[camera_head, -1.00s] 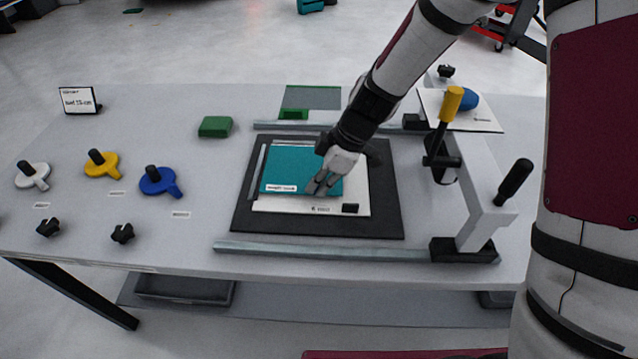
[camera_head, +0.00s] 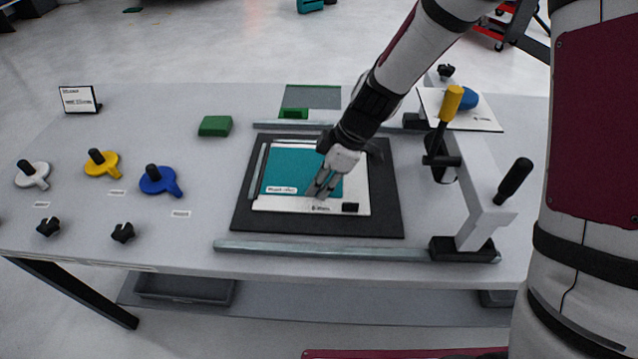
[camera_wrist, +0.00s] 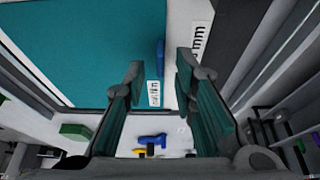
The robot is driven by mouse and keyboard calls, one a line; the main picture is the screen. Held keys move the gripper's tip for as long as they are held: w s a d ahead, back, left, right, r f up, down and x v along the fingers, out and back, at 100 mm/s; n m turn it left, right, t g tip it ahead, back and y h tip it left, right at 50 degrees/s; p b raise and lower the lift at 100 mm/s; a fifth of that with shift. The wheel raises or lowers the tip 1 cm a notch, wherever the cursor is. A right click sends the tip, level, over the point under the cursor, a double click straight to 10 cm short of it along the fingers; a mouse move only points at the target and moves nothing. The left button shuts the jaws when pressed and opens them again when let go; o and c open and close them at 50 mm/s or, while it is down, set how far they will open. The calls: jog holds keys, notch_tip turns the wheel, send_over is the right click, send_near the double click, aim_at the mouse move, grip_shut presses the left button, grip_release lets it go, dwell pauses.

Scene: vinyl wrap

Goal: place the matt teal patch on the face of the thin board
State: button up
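The matt teal patch (camera_head: 295,170) lies over the white thin board (camera_head: 358,185), with a white strip of board showing along its far edge and a wider one on the near side. In the wrist view the patch (camera_wrist: 80,45) fills the upper left, with a white label at its corner. My gripper (camera_head: 320,192) is over the patch's near right corner. In the wrist view its fingers (camera_wrist: 158,72) stand apart, with a small blue tab at the patch's edge between them. Part of the patch's right side is hidden behind my gripper.
The board lies on a black mat (camera_head: 385,215) between two metal rails (camera_head: 320,251). A white bridge (camera_head: 475,180) with a yellow-handled and a black-handled part stands at right. A green block (camera_head: 215,126) and coloured knobs (camera_head: 158,180) are at left.

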jog(key=v, duration=1.1)
jog(key=shift+d, duration=0.1)
